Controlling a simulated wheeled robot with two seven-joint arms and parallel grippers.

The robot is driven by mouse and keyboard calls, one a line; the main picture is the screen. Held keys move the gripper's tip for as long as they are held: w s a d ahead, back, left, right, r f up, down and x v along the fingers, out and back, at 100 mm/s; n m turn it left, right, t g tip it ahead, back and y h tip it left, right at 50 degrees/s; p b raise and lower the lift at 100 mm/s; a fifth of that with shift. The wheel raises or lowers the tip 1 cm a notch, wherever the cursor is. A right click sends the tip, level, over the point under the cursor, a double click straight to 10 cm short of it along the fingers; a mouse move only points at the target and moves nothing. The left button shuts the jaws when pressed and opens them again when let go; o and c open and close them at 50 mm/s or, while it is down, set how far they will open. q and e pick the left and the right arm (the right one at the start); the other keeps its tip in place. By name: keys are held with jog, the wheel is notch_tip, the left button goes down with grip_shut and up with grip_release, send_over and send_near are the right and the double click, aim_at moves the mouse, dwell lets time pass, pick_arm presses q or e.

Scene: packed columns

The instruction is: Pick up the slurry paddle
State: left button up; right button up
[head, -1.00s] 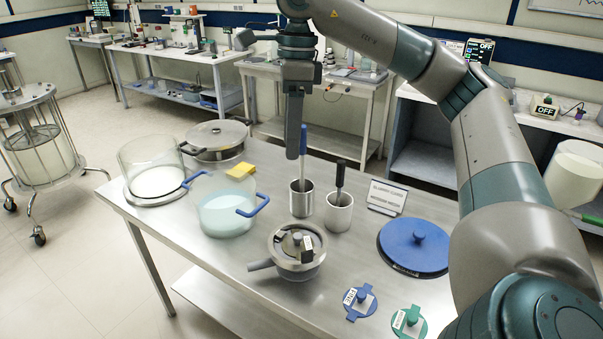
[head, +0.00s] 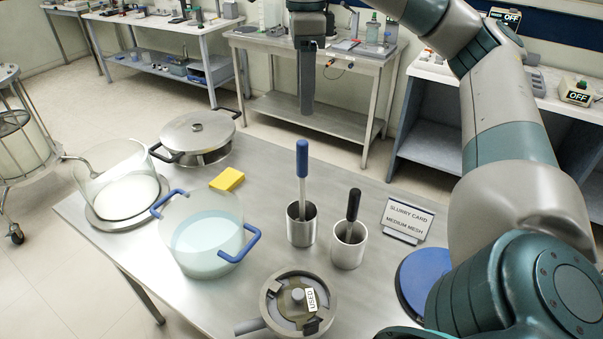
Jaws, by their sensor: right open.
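Two upright tools stand in metal cups on the steel table. One has a blue handle (head: 302,160) and stands in the left cup (head: 301,230). The other has a black handle (head: 353,206) and stands in the right cup (head: 347,250). No label shows which is the slurry paddle, and their lower ends are hidden in the cups. My right gripper (head: 307,108) is open and empty, pointing down. In the picture its tips are just above the blue handle, apart from it. My left gripper is out of view.
A clear pot (head: 205,238) with blue handles holds pale liquid. Nearby are a yellow sponge (head: 227,179), a lidded pan (head: 198,136), a clear vessel (head: 120,190), a pot labelled "USED" (head: 297,302), a slurry card sign (head: 407,220) and a blue disc (head: 418,280).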

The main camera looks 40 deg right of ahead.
aim_at(305, 141)
jog(key=shift+s+a+f+b, duration=0.1)
jog(key=shift+f+b, duration=0.1)
jog(key=shift+f, duration=0.35)
jog(key=shift+s+a+f+b, duration=0.1)
jog(key=shift+f+b, duration=0.05)
jog(key=shift+f, duration=0.35)
notch_tip(305, 141, down, 4)
jog(key=shift+f+b, duration=0.15)
jog(key=shift+b, duration=0.4)
notch_tip(305, 141, down, 3)
jog(key=shift+f+b, duration=0.15)
jog(key=shift+b, duration=0.2)
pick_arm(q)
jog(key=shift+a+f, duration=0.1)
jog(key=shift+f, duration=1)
pick_arm(e)
jog(key=shift+f, duration=1.1)
pick_arm(q)
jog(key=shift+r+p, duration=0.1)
jog(key=shift+p, duration=0.2)
